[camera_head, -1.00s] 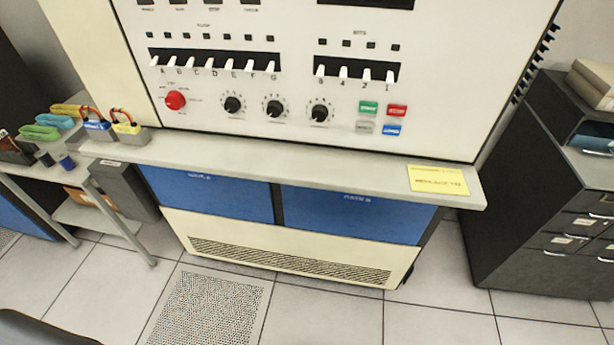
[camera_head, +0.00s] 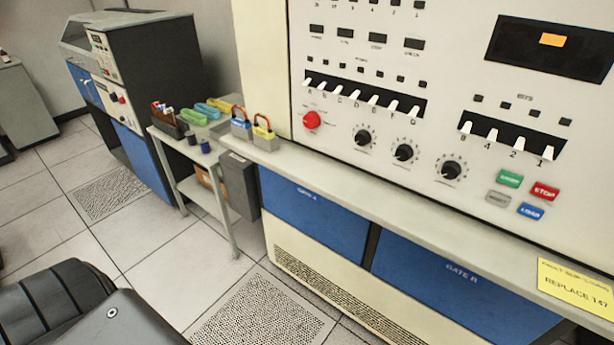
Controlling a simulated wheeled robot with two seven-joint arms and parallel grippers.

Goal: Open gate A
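Gate A (camera_head: 315,215) is the left blue panel under the console's grey ledge. Its white label is at its upper edge, and it looks closed, flush with the cabinet front. The right blue panel, gate B (camera_head: 460,290), sits beside it and also looks closed. No handle is clear on gate A at this size. Neither of my grippers shows in the view. Dark rounded forms at the lower left may be part of my own body.
The grey ledge (camera_head: 400,203) juts out above the gates. A small side table (camera_head: 203,192) with colored items stands left of the console, with a dark bin (camera_head: 239,183) between them. A yellow note (camera_head: 575,288) lies on the ledge. Tiled floor in front is open.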

